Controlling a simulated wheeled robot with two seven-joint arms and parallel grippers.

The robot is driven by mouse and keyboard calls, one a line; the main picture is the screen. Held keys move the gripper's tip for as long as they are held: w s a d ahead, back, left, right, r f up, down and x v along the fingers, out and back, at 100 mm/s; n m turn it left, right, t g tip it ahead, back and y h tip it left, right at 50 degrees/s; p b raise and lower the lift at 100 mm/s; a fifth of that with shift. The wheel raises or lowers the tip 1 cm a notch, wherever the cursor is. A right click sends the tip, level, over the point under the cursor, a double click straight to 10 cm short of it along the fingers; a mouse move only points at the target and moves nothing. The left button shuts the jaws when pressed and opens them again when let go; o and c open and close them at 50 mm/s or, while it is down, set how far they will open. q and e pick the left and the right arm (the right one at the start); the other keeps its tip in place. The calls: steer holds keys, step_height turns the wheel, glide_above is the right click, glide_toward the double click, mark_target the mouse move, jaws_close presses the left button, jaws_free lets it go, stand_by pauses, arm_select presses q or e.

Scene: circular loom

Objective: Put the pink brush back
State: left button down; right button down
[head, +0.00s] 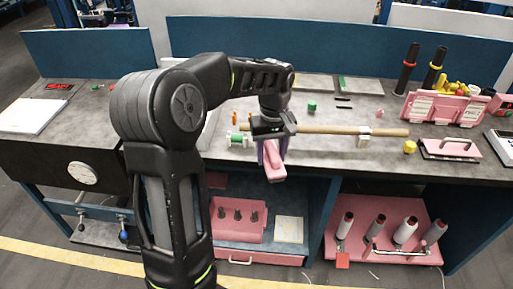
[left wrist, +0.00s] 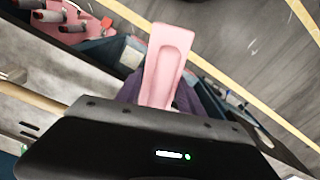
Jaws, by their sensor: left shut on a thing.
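The pink brush (head: 272,162) is in my left gripper (head: 270,147), at the front edge of the grey worktop in the head view. In the left wrist view the brush shows as a long pink piece with a shallow hollow (left wrist: 168,60), between purple parts at its sides. My left gripper is shut on it. I cannot make out bristles; part of the brush is hidden by the gripper. It is held out over the edge, above the lower shelf. My right gripper is in neither view.
A wooden rod (head: 340,130) runs to the right of my gripper, by a small pale block (head: 363,141). A pink tray (head: 450,150) and pink rack (head: 445,107) stand at the right.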

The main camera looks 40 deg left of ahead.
arm_select(q)
steer(key=d+f, duration=0.1)
steer(key=w+f+m, duration=0.1)
steer(key=f, duration=0.1)
steer(key=w+d+f+m, duration=0.1)
steer(key=shift+w+d+f, duration=0.2)
steer(key=shift+d+f, duration=0.05)
steer(key=shift+d, duration=0.1)
steer(key=d+f+m+b, duration=0.3)
steer(key=d+f+m, duration=0.5)
steer(key=d+f, duration=0.7)
step_height(320, 180, down, 3)
steer(key=shift+s+d+r+m+b, duration=0.2)
steer(key=shift+s+d+m+b, duration=0.05)
steer(key=shift+s+m+b, duration=0.1)
